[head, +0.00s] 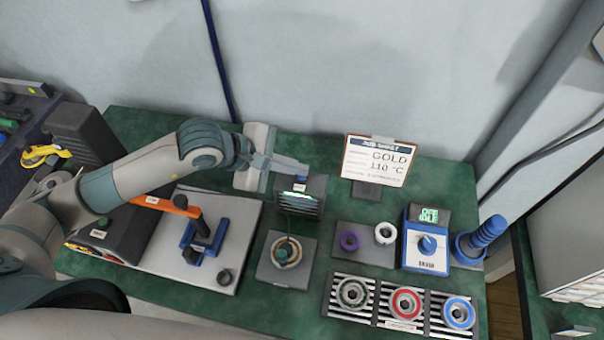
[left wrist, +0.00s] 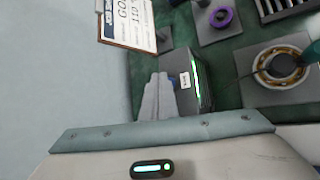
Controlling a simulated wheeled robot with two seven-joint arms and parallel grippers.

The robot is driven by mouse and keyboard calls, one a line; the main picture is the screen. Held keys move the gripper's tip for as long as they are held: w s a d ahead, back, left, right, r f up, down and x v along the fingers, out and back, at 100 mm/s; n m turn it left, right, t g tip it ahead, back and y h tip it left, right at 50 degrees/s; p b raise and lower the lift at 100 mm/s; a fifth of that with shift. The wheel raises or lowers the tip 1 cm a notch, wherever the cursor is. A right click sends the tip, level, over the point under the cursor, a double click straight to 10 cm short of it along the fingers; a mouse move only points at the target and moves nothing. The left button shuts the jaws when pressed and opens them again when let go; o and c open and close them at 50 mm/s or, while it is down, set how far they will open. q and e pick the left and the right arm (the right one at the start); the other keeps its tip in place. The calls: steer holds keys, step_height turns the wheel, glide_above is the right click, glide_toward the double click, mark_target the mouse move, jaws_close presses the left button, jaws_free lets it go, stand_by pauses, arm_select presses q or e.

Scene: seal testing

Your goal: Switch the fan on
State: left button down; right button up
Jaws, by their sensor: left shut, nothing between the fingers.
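A dark box with a slatted front (head: 302,204), which looks like the fan, stands at the back middle of the green bench. A green strip glows on it, and a small blue part (head: 300,179) shows on its top. In the left wrist view the box (left wrist: 178,66) shows a white label too small to read and a lit green strip. My left gripper (head: 303,167) is shut and empty, with its fingertips just above the box top. In the left wrist view the fingers (left wrist: 157,82) are together beside the box; I cannot tell whether they touch it. My right gripper is not in view.
A sign (head: 378,160) reading GOLD 110 °C stands behind right. A round part on a grey plate (head: 265,272) is in front of the box. Purple and white rings, a blue dial device (head: 427,250) and a ring rack (head: 335,296) are to the right.

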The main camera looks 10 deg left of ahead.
arm_select(q)
steer(key=shift+r, duration=0.2)
step_height(320, 180, up, 6)
steer(key=shift+f+p, duration=0.1)
steer(key=shift+p, duration=0.95)
